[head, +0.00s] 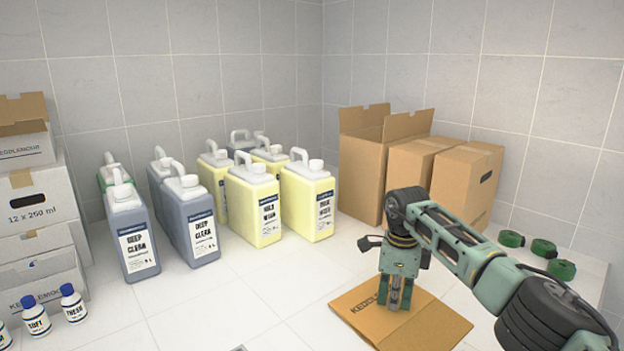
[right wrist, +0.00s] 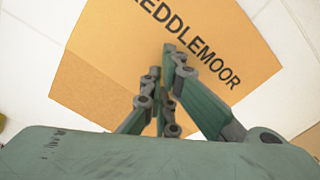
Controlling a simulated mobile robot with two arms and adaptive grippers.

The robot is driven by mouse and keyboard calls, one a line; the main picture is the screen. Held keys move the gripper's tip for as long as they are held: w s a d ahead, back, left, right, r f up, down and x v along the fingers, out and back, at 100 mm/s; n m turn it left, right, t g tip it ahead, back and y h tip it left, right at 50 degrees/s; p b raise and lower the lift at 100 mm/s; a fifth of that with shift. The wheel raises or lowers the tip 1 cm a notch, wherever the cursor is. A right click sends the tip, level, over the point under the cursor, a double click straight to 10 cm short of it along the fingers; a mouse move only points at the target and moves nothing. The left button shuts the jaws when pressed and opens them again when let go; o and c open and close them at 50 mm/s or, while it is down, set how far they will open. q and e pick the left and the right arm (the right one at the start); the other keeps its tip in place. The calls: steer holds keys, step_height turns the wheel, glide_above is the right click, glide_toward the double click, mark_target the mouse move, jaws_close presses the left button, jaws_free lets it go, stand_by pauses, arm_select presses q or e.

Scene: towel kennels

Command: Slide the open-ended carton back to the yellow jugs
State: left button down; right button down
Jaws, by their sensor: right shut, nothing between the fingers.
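The open-ended carton (head: 436,326) lies flat on the white tiled surface at the lower right, a brown sheet-like piece with dark lettering. It also shows in the right wrist view (right wrist: 108,62), where the lettering reads "KEDDLEMOOR". My right gripper (head: 394,307) points down over the carton, shut and empty; its fingertips (right wrist: 163,60) appear at the carton's face, but I cannot tell whether they touch it. The yellow jugs (head: 254,212) stand upright at the middle, behind and left of the carton, with bare tiles between. My left gripper is not in view.
Grey-blue jugs (head: 190,228) stand left of the yellow ones. Brown boxes (head: 400,158), one with raised flaps, stand at the back right. Green rolls (head: 543,249) lie at the right. White cartons (head: 38,205) and small bottles (head: 73,303) are at the left.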

step_height(320, 180, up, 8)
steer(key=p, duration=0.4)
steer(key=shift+f, duration=0.25)
steer(key=shift+d+f, duration=0.1)
